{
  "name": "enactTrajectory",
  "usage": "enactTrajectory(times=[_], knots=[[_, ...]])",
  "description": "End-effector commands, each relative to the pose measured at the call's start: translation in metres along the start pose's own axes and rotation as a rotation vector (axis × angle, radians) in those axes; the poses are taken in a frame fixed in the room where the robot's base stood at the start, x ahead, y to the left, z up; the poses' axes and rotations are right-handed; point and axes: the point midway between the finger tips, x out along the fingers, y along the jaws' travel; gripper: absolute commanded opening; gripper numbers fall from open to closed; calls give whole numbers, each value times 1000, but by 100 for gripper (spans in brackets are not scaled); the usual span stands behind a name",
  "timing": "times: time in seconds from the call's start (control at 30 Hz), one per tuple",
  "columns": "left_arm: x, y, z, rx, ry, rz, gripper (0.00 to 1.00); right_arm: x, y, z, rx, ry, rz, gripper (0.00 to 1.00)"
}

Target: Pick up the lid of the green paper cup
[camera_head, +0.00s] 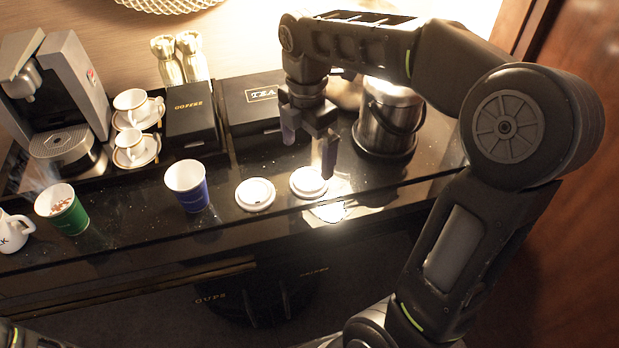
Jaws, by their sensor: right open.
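The green paper cup (66,216) stands upright without a lid at the left of the black counter, with light froth and brown bits on top. Two white lids lie flat on the counter: a left lid (255,195) and a right lid (308,182). I cannot tell which lid belongs to the green cup. My right gripper (309,152) is open and empty, pointing down above the right lid, its fingers apart. It does not appear to touch either lid. My left gripper is not in view.
A blue paper cup (190,190) stands left of the lids. A steel pot (387,115) stands right of my right gripper. Behind are a tea box (250,108), a coffee box (190,115) and stacked cups (135,147). The counter's front edge runs close below the lids.

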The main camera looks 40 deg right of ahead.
Motion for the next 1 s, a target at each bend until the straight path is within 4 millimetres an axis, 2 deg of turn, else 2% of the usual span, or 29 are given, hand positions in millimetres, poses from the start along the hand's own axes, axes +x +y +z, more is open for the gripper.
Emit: enactTrajectory(times=[0.23, 0.67, 0.9, 1.0], knots=[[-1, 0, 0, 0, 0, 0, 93, 23, 0, 0, 2, 0, -3, 100], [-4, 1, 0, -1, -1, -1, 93, 32, 0, 0, 2, 0, -2, 100], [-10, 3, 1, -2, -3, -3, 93, 67, 1, -2, 1, 1, -4, 100], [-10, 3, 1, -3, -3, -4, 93, 75, 1, -2, 2, 1, -2, 100]])
